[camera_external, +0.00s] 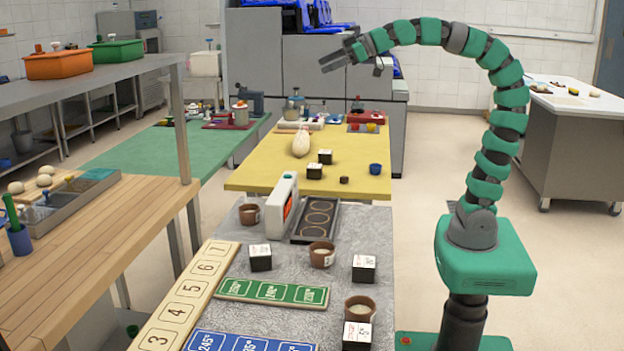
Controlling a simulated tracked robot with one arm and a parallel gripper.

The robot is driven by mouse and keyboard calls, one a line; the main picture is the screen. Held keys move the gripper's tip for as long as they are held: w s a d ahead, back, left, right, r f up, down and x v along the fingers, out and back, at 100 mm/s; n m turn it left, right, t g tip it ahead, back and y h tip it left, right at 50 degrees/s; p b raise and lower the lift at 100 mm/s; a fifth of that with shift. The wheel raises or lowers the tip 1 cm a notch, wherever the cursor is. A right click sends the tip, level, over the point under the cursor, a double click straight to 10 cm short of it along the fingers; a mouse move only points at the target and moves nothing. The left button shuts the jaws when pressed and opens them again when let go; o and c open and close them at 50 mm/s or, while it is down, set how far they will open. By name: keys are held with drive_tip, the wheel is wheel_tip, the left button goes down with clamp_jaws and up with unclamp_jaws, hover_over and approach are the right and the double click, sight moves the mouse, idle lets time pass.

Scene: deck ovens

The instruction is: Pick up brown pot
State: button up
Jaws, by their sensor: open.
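Three brown pots stand upright on the grey-covered table (228,262). One brown pot (249,215) is at the far left, beside a white upright device. My gripper (334,58) is open and empty, raised high above the far yellow table and well away from all the pots.
A white device (282,206) and a dark tray with rings (301,233) stand at the table's back. White-and-black boxes (260,262) (364,274) sit close to the pots. A numbered board (190,292) and green strip (272,291) lie left and in front.

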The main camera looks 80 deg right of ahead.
drive_tip(key=w+a+f+n+g+y+b, duration=0.1)
drive_tip(key=w+a+f+n+g+y, duration=0.25)
drive_tip(key=f, duration=0.55)
drive_tip(key=s+a+f+n+g+b, duration=0.1)
drive_tip(key=a+f+n+g, duration=0.25)
drive_tip(key=a+f, duration=0.45)
drive_tip(key=n+g+y+b, duration=0.1)
drive_tip(key=n+g+y, duration=0.1)
drive_tip(key=n+g, duration=0.5)
approach(322, 247)
drive_tip(key=shift+n+t, duration=0.4)
drive_tip(key=shift+t, duration=0.2)
drive_tip(key=x, duration=0.2)
drive_tip(key=b+x, duration=0.1)
drive_tip(key=x, duration=0.1)
drive_tip(key=s+b+x, duration=0.1)
drive_tip(key=x, duration=0.2)
drive_tip(key=shift+s+a+r, duration=0.1)
drive_tip(key=shift+s+a, duration=0.05)
drive_tip(key=shift+a, duration=0.05)
drive_tip(key=b+x, duration=0.1)
drive_tip(key=x, duration=0.3)
drive_tip(key=shift+d+f+b, duration=0.1)
drive_tip(key=shift+f+b, duration=0.2)
drive_tip(key=shift+f, duration=0.05)
drive_tip(key=shift+a+f, duration=0.3)
drive_tip(key=shift+r, duration=0.1)
drive_tip(key=c, duration=1.2)
